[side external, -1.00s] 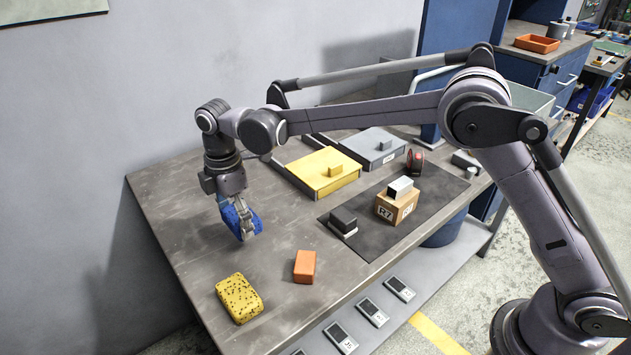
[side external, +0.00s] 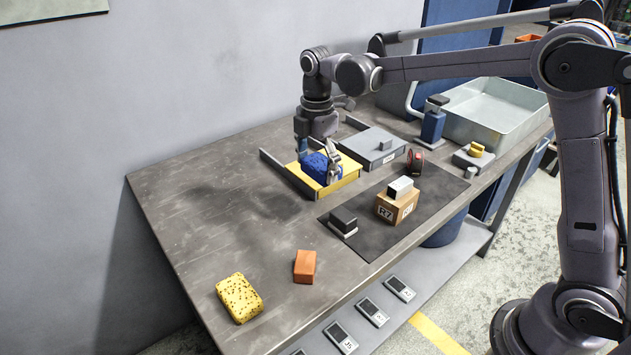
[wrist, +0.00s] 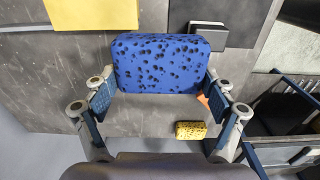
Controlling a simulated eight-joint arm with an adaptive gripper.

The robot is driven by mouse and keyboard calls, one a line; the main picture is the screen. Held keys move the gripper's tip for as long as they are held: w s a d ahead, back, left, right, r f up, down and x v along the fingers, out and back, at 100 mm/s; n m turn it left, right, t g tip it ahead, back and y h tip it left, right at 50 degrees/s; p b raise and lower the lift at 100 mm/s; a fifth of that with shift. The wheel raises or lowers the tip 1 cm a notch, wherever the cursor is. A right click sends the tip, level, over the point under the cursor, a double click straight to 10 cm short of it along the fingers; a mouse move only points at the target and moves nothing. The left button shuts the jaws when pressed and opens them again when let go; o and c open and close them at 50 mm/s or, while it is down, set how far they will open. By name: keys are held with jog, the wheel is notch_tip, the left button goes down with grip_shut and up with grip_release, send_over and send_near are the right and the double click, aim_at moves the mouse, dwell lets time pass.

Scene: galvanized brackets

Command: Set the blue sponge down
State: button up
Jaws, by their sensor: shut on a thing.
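The blue sponge (side external: 314,165) is speckled with dark pores. My gripper (side external: 319,163) is shut on it, and in the wrist view my gripper (wrist: 158,88) has one finger at each end of the sponge (wrist: 160,63). In the side view the sponge overlaps the yellow box (side external: 340,180) and hides part of its top. In the wrist view the yellow box (wrist: 92,12) lies beyond the sponge at the upper left. The sponge appears held up; its exact height above the box or table is unclear.
A grey box (side external: 372,145) stands behind the yellow one. A dark mat (side external: 375,235) holds a cardboard block (side external: 397,207) and a black block (side external: 343,220). An orange block (side external: 305,266) and a yellow sponge (side external: 239,298) lie in front. The table's left part is clear.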

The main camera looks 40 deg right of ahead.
jog(key=shift+f, duration=0.2)
send_over(275, 227)
notch_tip(275, 227, down, 7)
jog(key=shift+r, duration=0.15)
jog(key=shift+f, duration=1.95)
jog(key=shift+f, duration=0.15)
jog(key=o, duration=0.9)
